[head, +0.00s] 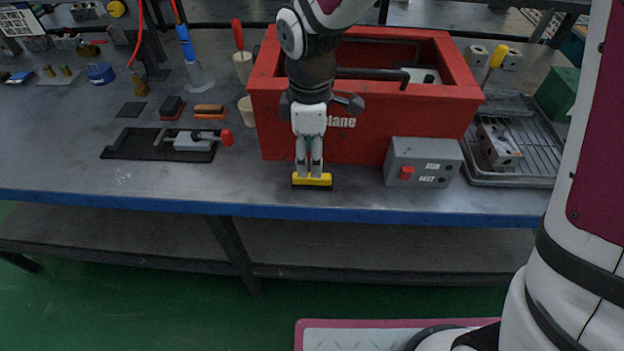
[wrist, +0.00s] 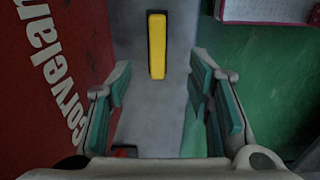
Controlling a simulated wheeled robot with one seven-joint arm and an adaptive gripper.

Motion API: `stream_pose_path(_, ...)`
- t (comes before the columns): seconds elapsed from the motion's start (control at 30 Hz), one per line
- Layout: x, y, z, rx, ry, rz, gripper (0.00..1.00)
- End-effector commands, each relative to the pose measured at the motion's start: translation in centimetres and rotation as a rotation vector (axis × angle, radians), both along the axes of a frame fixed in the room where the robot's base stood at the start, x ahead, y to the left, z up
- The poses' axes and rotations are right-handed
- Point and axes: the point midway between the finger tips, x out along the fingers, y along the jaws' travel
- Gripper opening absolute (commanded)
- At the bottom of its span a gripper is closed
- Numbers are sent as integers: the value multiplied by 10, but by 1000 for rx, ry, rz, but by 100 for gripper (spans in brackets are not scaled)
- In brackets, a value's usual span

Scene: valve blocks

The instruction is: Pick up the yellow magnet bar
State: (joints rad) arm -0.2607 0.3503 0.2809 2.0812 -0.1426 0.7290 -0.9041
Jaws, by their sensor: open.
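The yellow magnet bar (head: 312,180) lies on the workbench close to its front edge, in front of the red bin. It has a dark underside. In the wrist view the yellow magnet bar (wrist: 157,46) lies lengthwise, ahead of the fingers and roughly midway between them. My gripper (head: 309,176) points down over the bar in the head view. In the wrist view my gripper (wrist: 160,85) is open, with teal finger pads spread apart and nothing between them. Whether the fingertips touch the bar cannot be told from the head view.
The red bin (head: 370,125) stands just behind my gripper. A grey control box (head: 423,162) with a red button sits to the right. A black mat (head: 118,148) with a clamp lies to the left. The bench's blue front edge (head: 150,202) is close by.

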Motion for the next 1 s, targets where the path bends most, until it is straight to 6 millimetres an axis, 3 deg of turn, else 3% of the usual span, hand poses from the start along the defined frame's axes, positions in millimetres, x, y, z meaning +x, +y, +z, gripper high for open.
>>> stream_pose_path(0.1,0,0,-17,-2,2,2,47)
stream_pose_path(0.37,1,-1,-35,-1,0,1,47)
stream_pose_path(0.63,3,-3,-71,-1,1,1,47)
stream_pose_path(0.93,3,-3,-76,0,-2,1,47)
stream_pose_path(0.97,3,-3,-76,0,-1,1,44)
stream_pose_path(1.0,3,-3,-76,0,-1,1,35)
